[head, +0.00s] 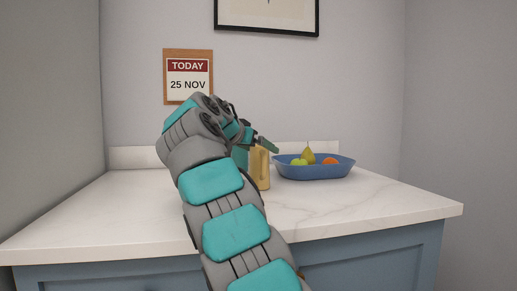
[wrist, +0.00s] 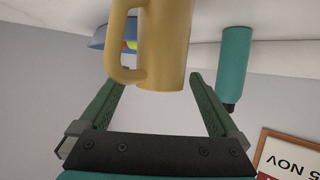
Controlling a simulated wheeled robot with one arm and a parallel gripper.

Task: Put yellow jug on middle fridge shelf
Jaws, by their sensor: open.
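The yellow jug (head: 260,168) stands on the white marble counter, partly hidden by my arm in the head view. In the wrist view, which is upside down, the jug (wrist: 166,42) is upright, with its handle to the left and its base cut off by the top edge. My gripper (wrist: 153,78) is open, with its fingertips on either side of the jug's upper end. It does not appear to grip the jug; whether a finger touches it I cannot tell. In the head view my gripper (head: 261,142) is at the jug's top. No fridge or shelf is in view.
A teal bottle (wrist: 232,65) stands near the jug; my arm mostly hides it in the head view. A blue bowl (head: 315,172) of fruit sits just right of the jug. The counter (head: 370,205) is clear at front right. A calendar (head: 188,77) hangs behind.

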